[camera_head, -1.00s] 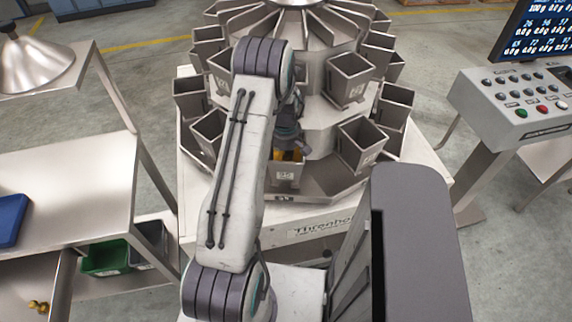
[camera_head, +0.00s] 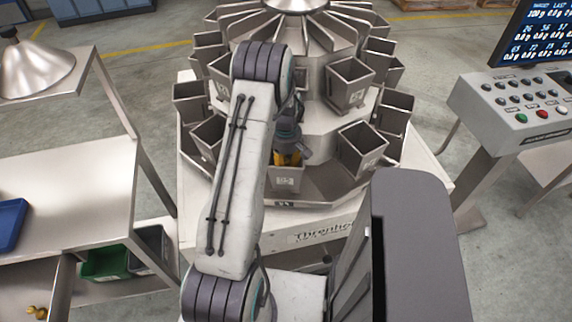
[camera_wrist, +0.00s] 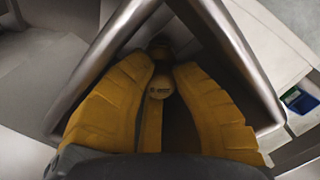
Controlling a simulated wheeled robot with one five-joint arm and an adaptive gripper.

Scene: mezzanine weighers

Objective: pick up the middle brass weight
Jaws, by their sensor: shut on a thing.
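A brass weight (camera_wrist: 160,86) with marks on its top shows in the wrist view, deep inside a grey metal bucket. My gripper (camera_wrist: 162,74) has its yellow fingers inside that bucket, closed on the weight from both sides. In the head view my gripper (camera_head: 287,160) reaches down into the front bucket (camera_head: 285,181) of the round weigher. The bucket wall hides the fingertips and the weight there. Another small brass piece (camera_head: 38,312) lies at the lower left; I cannot tell whether it is a weight.
Several metal buckets, one of them close right (camera_head: 362,147), ring the weigher around my gripper. A control panel (camera_head: 525,110) stands at the right. A steel bench (camera_head: 70,190) with a blue tray (camera_head: 10,222) is at the left, with a green bin (camera_head: 105,263) below.

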